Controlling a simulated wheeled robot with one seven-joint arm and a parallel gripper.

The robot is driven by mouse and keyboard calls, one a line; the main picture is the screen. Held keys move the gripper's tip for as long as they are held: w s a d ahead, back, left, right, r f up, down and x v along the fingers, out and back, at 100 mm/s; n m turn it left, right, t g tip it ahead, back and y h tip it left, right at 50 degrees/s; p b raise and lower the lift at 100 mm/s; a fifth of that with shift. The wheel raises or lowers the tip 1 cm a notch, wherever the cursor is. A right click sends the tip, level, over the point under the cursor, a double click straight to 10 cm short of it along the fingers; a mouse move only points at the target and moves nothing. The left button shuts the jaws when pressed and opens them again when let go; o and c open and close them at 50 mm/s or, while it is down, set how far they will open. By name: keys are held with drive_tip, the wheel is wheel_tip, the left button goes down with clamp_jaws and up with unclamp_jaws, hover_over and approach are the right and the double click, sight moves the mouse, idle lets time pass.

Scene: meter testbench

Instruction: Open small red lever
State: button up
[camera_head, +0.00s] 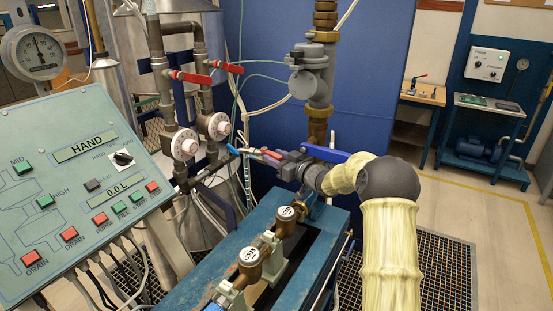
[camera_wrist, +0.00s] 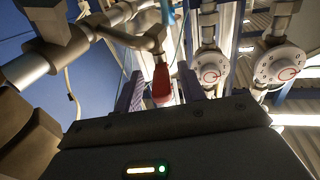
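The small red lever (camera_wrist: 161,85) stands between the two fingers of my gripper (camera_wrist: 160,92) in the wrist view, with gaps visible on both sides. In the head view, red lever parts (camera_head: 271,154) show at the tip of my gripper (camera_head: 276,160), which reaches in from the right. The gripper looks open around the lever. Whether a finger touches it cannot be told. The lever's far end meets a metal pipe fitting (camera_wrist: 153,38); its near end is partly hidden by the gripper body.
Two larger red levers (camera_head: 190,77) (camera_head: 228,67) sit on the pipes above two white dials (camera_head: 184,145) (camera_head: 215,125). A blue lever (camera_head: 325,153) is close behind my wrist. A control panel (camera_head: 75,185) stands left, a blue bench (camera_head: 195,283) with meters below.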

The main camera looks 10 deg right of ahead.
drive_tip(key=shift+s+f, duration=0.1)
drive_tip(key=shift+s+d, duration=0.25)
drive_tip(key=b+v, duration=0.3)
drive_tip(key=v, duration=1.3)
drive_tip(key=shift+s+d, duration=0.2)
drive_tip(key=shift+s, duration=0.05)
